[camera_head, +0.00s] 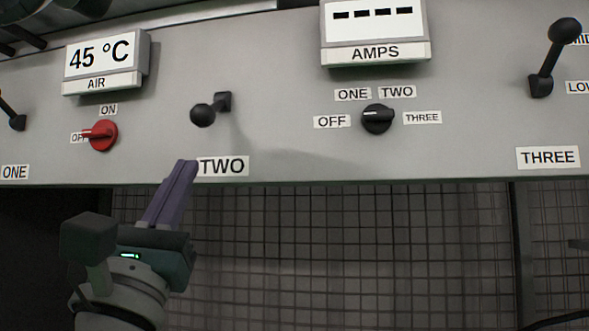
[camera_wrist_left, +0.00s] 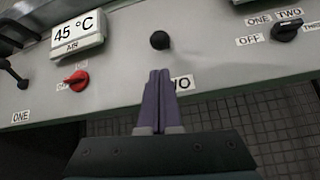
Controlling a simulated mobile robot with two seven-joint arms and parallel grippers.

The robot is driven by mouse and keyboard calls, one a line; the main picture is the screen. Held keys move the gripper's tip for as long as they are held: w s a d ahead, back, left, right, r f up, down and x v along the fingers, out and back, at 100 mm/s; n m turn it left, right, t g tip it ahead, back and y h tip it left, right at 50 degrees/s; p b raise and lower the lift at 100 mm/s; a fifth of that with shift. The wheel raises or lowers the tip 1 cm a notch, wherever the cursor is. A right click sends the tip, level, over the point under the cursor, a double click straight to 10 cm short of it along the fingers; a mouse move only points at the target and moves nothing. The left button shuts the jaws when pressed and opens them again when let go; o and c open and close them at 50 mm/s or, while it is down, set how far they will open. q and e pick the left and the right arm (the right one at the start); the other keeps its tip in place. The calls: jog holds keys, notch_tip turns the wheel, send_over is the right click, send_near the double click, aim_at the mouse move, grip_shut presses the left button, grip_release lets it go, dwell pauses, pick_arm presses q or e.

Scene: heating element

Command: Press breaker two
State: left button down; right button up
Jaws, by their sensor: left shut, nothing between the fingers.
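Breaker two is a short black lever with a ball knob (camera_head: 203,115), on the grey panel above the label TWO (camera_head: 222,166). It also shows in the left wrist view as a round black knob (camera_wrist_left: 160,40). My left gripper (camera_head: 186,164) has purple fingers, shut and empty. Its tips are below the knob in the head view, at the panel's lower edge beside the label, apart from the knob. In the left wrist view the fingers (camera_wrist_left: 158,75) point up toward the knob and partly cover the label. My right gripper is not in view.
A red knob (camera_head: 103,135) sits left of breaker two, under a 45 °C display (camera_head: 100,57). A black selector (camera_head: 377,118) sits right, under the AMPS display (camera_head: 375,25). Breaker three (camera_head: 553,58) is at far right. Dark grid tiles (camera_head: 350,250) show below the panel.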

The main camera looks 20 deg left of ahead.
aim_at(210, 112)
pick_arm(q)
jog(key=shift+p+x, duration=2)
jog(key=shift+x, duration=1.9)
jog(key=shift+r, duration=0.1)
